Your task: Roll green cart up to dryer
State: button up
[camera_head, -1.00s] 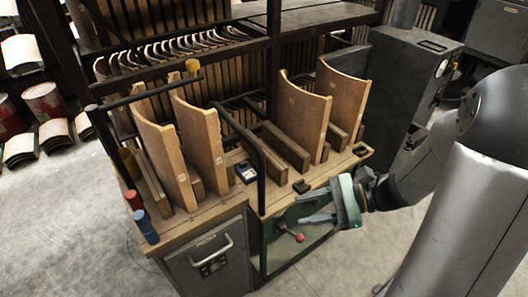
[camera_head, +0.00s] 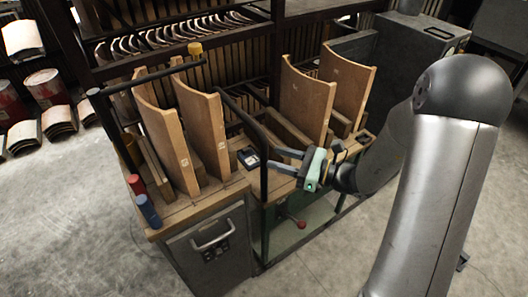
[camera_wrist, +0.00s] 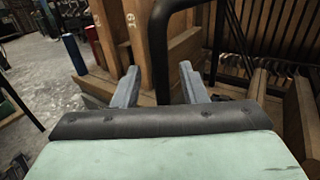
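The green cart (camera_head: 300,233) shows a dull green lower part below a wooden top. A black tubular handle (camera_head: 264,178) rises at its front left. My gripper (camera_head: 276,160) is open, its two grey fingers pointing left at the upright part of the handle, tips very close to it. In the wrist view the black handle (camera_wrist: 159,60) appears between the two open fingertips (camera_wrist: 160,80). Contact cannot be told. A dark grey machine (camera_head: 412,40) stands behind right; it may be the dryer.
Curved wooden panels (camera_head: 203,130) stand upright on the left bench, with more panels (camera_head: 305,100) on the right. A grey drawer unit (camera_head: 212,245) with a handle is front left. Red and blue cylinders (camera_head: 148,210) sit on the bench corner. Concrete floor (camera_head: 75,225) is open at front left.

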aim_at(264, 153)
jog(key=x, duration=0.5)
grip_shut()
jog(key=shift+d, duration=0.1)
